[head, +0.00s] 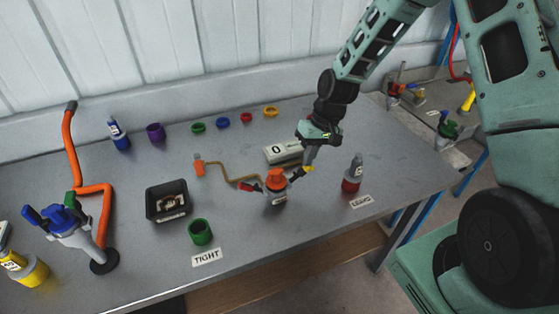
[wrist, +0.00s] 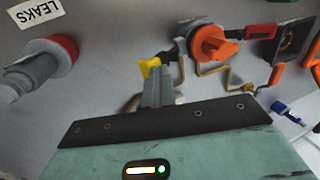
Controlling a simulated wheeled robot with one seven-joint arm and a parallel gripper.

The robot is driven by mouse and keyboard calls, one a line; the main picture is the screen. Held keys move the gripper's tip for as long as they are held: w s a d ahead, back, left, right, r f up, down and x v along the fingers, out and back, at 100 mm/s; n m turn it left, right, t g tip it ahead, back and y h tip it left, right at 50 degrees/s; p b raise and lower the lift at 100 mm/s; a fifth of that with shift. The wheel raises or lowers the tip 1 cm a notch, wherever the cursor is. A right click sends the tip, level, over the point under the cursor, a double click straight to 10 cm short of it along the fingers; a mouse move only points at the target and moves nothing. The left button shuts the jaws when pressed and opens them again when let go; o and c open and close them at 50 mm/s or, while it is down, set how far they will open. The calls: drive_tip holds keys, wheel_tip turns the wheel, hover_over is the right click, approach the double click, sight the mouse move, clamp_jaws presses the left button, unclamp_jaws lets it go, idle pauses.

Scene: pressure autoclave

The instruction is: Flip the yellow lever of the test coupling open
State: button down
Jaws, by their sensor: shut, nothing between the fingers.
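The test coupling (head: 277,184) stands on the bench with an orange cap on top. It also shows in the wrist view (wrist: 213,43). Its red lever (head: 250,187) sticks out to the left in the head view. Its yellow lever (head: 298,173) sticks out to the right, towards my gripper (head: 309,163). In the wrist view the yellow lever (wrist: 150,67) appears right at my fingertips, partly hidden by them. My gripper is shut and empty, pointing down beside the lever. I cannot tell whether the fingers touch it.
A grey part with a red base (head: 351,178) stands to the right by the LEAKS label (head: 362,201). A gauge box reading 0 (head: 280,153) sits behind the coupling. A green cup (head: 200,232) and black tray (head: 168,200) stand left.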

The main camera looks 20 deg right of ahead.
sight(300, 171)
drive_tip(key=shift+d+f, duration=0.2)
drive_tip(key=shift+d, duration=0.1)
drive_tip(key=a+r+p, duration=0.1)
drive_tip(key=r, duration=0.1)
drive_tip(key=a+r+p, duration=0.2)
drive_tip(key=shift+w+r, duration=0.1)
drive_tip(key=d+r+b, duration=0.3)
drive_tip(key=d+r, duration=0.1)
drive_tip(key=r, duration=0.4)
drive_tip(key=shift+d, duration=0.4)
